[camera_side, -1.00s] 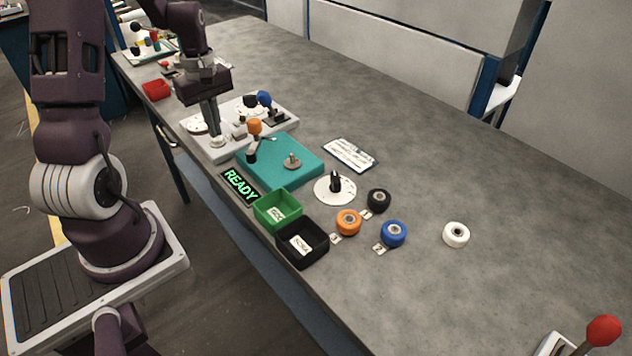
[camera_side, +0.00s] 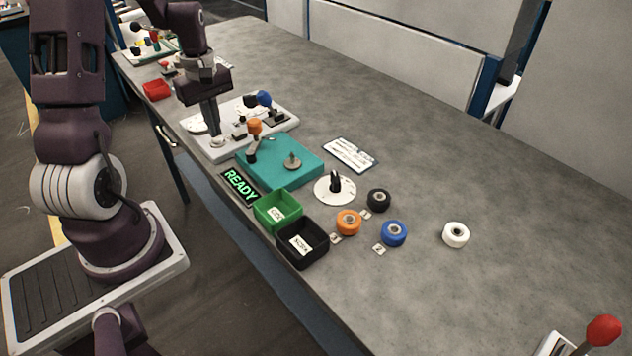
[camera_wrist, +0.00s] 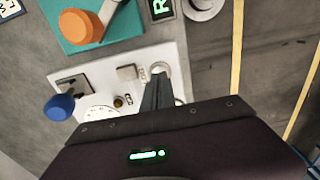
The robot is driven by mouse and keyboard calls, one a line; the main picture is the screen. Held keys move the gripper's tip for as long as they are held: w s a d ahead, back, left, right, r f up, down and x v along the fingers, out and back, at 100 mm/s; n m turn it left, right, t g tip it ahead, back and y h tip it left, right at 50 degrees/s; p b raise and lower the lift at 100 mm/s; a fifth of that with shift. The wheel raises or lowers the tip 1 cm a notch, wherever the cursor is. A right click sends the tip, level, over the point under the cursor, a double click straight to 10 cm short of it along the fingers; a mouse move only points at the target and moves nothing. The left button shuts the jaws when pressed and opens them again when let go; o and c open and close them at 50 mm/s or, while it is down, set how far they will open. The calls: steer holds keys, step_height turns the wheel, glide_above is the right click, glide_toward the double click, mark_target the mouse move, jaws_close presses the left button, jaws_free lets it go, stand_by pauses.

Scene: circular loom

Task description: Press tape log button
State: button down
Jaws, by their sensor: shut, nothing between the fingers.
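A light grey panel (camera_side: 205,147) on the bench carries several controls. A small round pale button (camera_side: 217,141) sits at its front corner; I cannot read any label on it. My gripper (camera_side: 216,134) points down with its fingers together and empty, right at this button. In the wrist view the shut fingertips (camera_wrist: 157,82) lie against or just in front of the pale round button (camera_wrist: 164,69), partly hiding it. I cannot tell whether they touch it or whether it is pressed.
The panel also holds a blue-knobbed lever (camera_side: 264,98) and a small pale block (camera_wrist: 127,72). A teal base (camera_side: 290,165) with an orange knob (camera_side: 255,126) stands close by. A READY display (camera_side: 240,185), green bin (camera_side: 278,210), black bin (camera_side: 302,243) and tape rolls lie nearer the camera.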

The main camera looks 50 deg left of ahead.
steer(key=shift+f, duration=0.1)
stand_by(0.5)
steer(key=shift+f, duration=0.4)
step_height(320, 180, up, 6)
stand_by(0.4)
stand_by(0.3)
